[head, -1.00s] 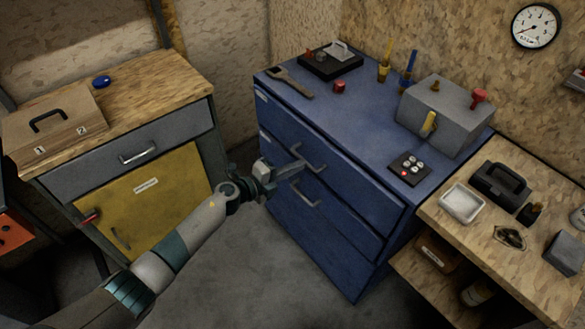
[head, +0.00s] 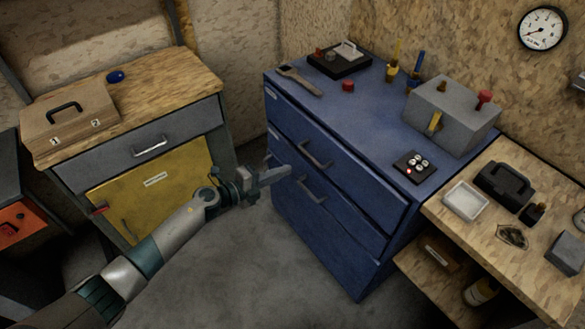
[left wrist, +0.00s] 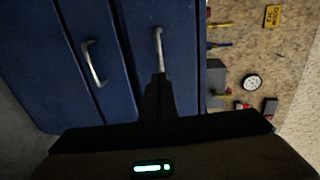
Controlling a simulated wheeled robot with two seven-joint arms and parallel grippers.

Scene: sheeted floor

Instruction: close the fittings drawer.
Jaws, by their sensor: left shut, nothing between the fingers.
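The blue cabinet (head: 350,270) has stacked drawers. Its upper drawer handle (head: 316,154) and lower drawer handle (head: 311,191) face my left arm; both also show in the left wrist view, as the upper handle (left wrist: 159,50) and lower handle (left wrist: 94,63). The drawer labels are too small to read, so I cannot tell which is the fittings drawer. Neither front clearly stands far out. My left gripper (head: 286,171) is shut and empty, in front of the cabinet, left of the handles in the head view. Its dark fingers (left wrist: 158,98) point towards the drawer fronts. My right gripper is not in view.
A wooden bench with a grey drawer (head: 140,145) and yellow door (head: 160,190) stands left. A wrench (head: 300,81), a grey box (head: 455,115) and small items lie on the cabinet top. A wooden table (head: 480,235) adjoins right. Floor in front is clear.

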